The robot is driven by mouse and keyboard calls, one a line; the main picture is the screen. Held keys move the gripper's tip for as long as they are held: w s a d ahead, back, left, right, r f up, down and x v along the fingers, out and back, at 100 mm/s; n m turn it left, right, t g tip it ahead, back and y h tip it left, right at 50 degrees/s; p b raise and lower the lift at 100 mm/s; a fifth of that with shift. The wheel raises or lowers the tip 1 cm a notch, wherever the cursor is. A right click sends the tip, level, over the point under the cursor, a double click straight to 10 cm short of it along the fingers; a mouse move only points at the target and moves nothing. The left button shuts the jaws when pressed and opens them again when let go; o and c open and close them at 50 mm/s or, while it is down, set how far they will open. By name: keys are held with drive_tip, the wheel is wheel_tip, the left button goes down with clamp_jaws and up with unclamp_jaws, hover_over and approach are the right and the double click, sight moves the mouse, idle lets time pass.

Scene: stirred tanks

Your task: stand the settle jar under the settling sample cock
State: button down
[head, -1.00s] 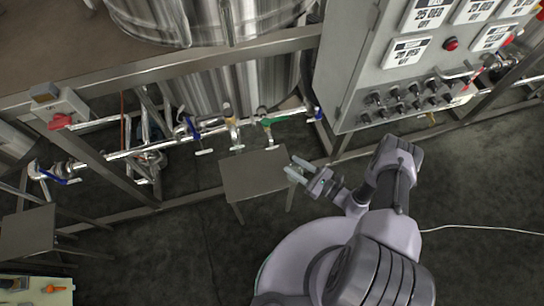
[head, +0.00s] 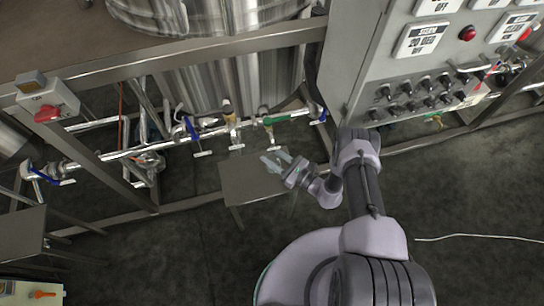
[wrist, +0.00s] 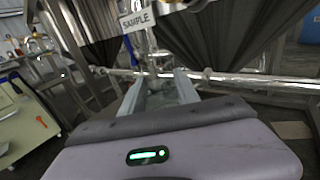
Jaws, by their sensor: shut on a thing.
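My gripper (head: 272,162) is above the right part of a small grey stand (head: 250,190) in the head view. It is shut on a pale, clear thing that I take for the settle jar; its outline is hard to make out. In the wrist view the gripper (wrist: 163,92) points toward the pipework, with the pale jar hardly distinct from the fingers. A SAMPLE sign (wrist: 136,20) hangs ahead. Over the stand, the pipe carries a tan-topped valve (head: 229,115) and a green-handled valve (head: 280,119), both with short outlets. I cannot tell which is the settling sample cock.
A grey control panel (head: 425,75) with several knobs stands right of the pipe, close to my arm. Steel frame rails (head: 180,51) run above the valves. A second stand (head: 22,232) is at the left. A white cable (head: 480,237) lies on the floor.

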drive_tip(key=c, duration=0.9)
unclamp_jaws()
drive_tip(key=shift+f, duration=0.1)
drive_tip(key=shift+r, duration=0.2)
drive_tip(key=p+v, duration=0.3)
drive_tip(key=v, duration=0.8)
drive_tip(key=shift+s+d, duration=0.15)
drive_tip(key=shift+d, duration=0.1)
drive_tip(key=shift+s+d, duration=0.2)
